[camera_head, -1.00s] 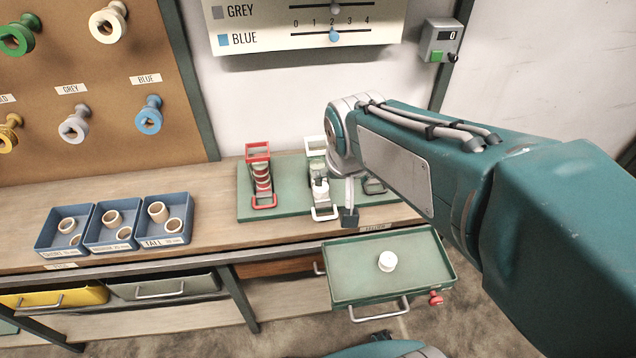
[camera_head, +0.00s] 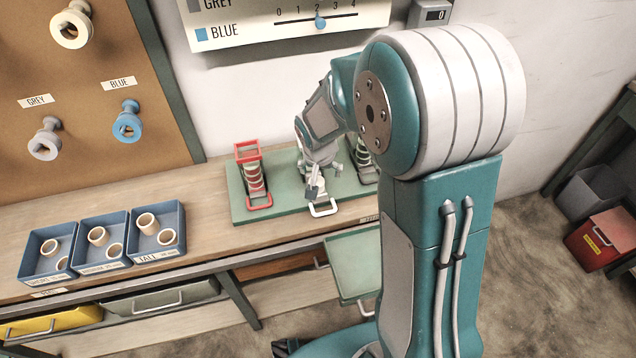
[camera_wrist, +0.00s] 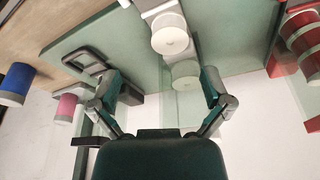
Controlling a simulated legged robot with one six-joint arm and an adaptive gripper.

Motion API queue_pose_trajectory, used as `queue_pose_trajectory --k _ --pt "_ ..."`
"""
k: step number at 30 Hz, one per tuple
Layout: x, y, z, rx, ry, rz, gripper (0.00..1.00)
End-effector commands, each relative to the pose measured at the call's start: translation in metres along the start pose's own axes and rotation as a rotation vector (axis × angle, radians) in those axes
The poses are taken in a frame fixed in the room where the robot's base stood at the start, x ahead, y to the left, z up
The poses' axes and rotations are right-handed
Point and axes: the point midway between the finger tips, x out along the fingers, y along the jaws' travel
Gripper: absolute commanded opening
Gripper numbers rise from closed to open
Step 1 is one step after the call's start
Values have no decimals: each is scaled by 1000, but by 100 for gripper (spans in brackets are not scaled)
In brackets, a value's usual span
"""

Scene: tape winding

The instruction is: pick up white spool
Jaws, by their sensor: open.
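In the wrist view, a white spool (camera_wrist: 170,36) hangs at the white holder on the green board, just beyond my fingertips and between their lines. A second pale round end (camera_wrist: 186,72) shows right below it, between the fingers. My gripper (camera_wrist: 160,78) is open, its two fingers spread wide, with nothing visibly held. In the head view, my gripper (camera_head: 314,188) is at the white holder (camera_head: 323,208) in the middle of the green board and hides most of it. Whether the fingers touch the spool cannot be told.
The red holder (camera_head: 255,175) stands left of my gripper and a dark holder stands right, partly behind my arm. Blue trays (camera_head: 100,240) with tan rings sit left on the bench. The pulled-out green drawer (camera_head: 352,262) is partly hidden by my arm.

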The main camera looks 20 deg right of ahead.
Motion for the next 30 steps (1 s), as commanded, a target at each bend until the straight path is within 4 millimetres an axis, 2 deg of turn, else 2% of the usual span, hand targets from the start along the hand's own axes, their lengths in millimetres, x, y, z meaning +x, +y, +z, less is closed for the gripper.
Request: queue_pose_trajectory --k 12,21,24,27,30 --pt "50 -7 1 -3 0 1 99" --pt "54 -7 0 -1 3 -1 99" --pt "54 -7 0 -1 3 -1 60" --pt "54 -7 0 -1 3 -1 34" --pt "54 -7 0 -2 3 0 32"
